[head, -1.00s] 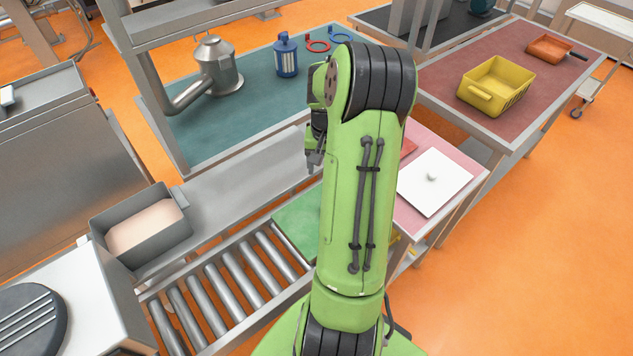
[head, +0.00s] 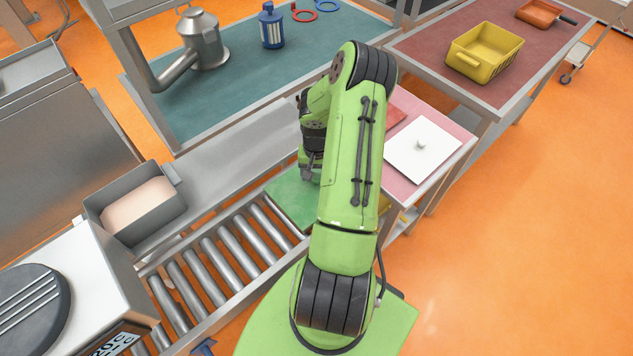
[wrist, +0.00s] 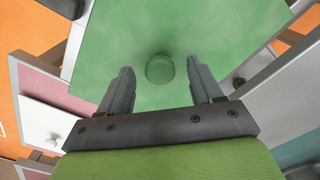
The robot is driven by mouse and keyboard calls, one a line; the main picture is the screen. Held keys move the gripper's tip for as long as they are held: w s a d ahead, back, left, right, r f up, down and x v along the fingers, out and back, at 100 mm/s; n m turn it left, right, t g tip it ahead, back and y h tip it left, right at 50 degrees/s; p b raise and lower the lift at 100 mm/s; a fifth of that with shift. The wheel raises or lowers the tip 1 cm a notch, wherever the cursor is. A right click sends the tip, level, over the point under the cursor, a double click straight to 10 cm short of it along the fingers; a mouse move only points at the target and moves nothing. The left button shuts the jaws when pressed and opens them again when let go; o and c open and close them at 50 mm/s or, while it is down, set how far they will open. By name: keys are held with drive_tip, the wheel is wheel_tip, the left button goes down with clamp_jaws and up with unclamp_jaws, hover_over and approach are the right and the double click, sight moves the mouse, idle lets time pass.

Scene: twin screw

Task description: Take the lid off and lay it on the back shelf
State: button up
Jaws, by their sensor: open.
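A flat green lid (head: 285,196) lies at the end of the roller conveyor, partly hidden by my arm. The wrist view shows its green face (wrist: 190,25) with a round green knob (wrist: 159,69) in the middle. My gripper (wrist: 160,75) is open and empty, its fingers on either side of the knob in that view. I cannot tell how high above the lid the fingertips are. In the head view my gripper (head: 309,172) is over the lid, its fingertips partly hidden. Which surface is the back shelf is unclear; a teal-topped bench (head: 240,85) stands at the back.
A white panel with a knob (head: 422,150) lies on the pink table at right. A steel kettle-like vessel (head: 205,45) and a blue canister (head: 271,28) stand on the teal bench. A yellow bin (head: 484,52) is at back right. A grey tub (head: 135,210) stands left.

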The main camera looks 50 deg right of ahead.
clamp_jaws()
idle(0.3)
drive_tip(key=shift+r, duration=0.1)
